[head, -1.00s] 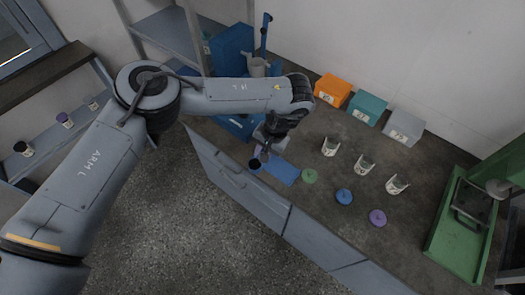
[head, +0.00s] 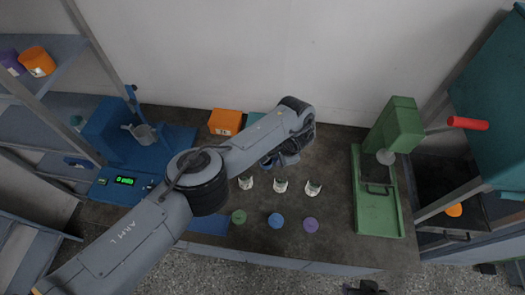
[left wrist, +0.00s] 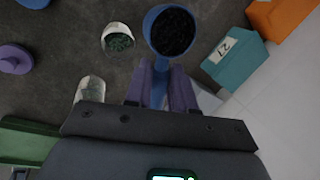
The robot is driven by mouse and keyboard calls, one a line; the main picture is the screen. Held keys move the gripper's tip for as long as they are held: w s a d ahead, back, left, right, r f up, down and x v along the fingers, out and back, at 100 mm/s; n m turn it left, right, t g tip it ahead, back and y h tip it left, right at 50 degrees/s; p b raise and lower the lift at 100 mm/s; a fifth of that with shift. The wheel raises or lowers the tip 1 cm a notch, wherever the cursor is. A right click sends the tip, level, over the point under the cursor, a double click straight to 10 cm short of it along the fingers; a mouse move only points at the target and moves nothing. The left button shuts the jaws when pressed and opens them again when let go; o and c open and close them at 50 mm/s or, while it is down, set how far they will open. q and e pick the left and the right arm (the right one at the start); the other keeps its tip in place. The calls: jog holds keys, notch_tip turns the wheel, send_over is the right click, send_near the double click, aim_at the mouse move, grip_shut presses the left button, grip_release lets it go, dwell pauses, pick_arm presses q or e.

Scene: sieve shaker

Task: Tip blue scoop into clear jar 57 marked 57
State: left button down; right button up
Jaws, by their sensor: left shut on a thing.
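My left gripper (head: 282,158) is shut on the blue scoop (head: 267,164) behind the row of jars. In the left wrist view its fingers (left wrist: 162,88) hold the handle, and the scoop bowl (left wrist: 155,18) is full of dark granules and looks level. Three clear jars stand in a row: a left jar (head: 246,183), a middle jar (head: 281,186) and a right jar (head: 313,188). Their numbers are too small to read, so I cannot tell which is 57. The wrist view shows an open jar (left wrist: 117,38) with dark green contents, beside and apart from the scoop. A dark part of my right arm shows at the bottom edge.
Green, blue (head: 275,220) and purple (head: 310,225) lids lie in front of the jars. Orange (head: 226,122) and teal (left wrist: 233,60) boxes stand behind. A green press (head: 378,205) is at right, a blue machine (head: 115,135) with a lit display at left.

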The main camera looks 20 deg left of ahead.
aim_at(264, 167)
pick_arm(q)
jog(key=s+a+m+p, duration=0.1)
jog(key=p, duration=0.2)
jog(key=s+a+m+p, duration=0.1)
jog(key=s+m+p, duration=0.1)
jog(key=p, duration=0.2)
jog(key=s+a+m+t+h+p, duration=0.1)
jog(key=m+p, duration=0.1)
jog(key=p, duration=0.1)
jog(key=shift+s+a+r, duration=0.2)
jog(key=shift+s, duration=0.05)
jog(key=shift+s+a+f+h, duration=0.1)
jog(key=shift+a+f+h, duration=0.2)
jog(key=shift+h, duration=0.1)
jog(key=h, duration=0.1)
jog(key=h+b, duration=0.1)
jog(key=t+h, duration=0.1)
jog(key=shift+a+f+n+h+b, duration=0.25)
jog(key=shift+a+n+h+b, duration=0.05)
jog(key=shift+a+h+b, duration=0.1)
jog(key=shift+d+r+h, duration=0.1)
jog(key=shift+r+h, duration=0.1)
jog(key=shift+h, duration=0.3)
jog(key=shift+s, duration=0.1)
jog(key=shift+a+p, duration=0.4)
jog(key=shift+a, duration=0.1)
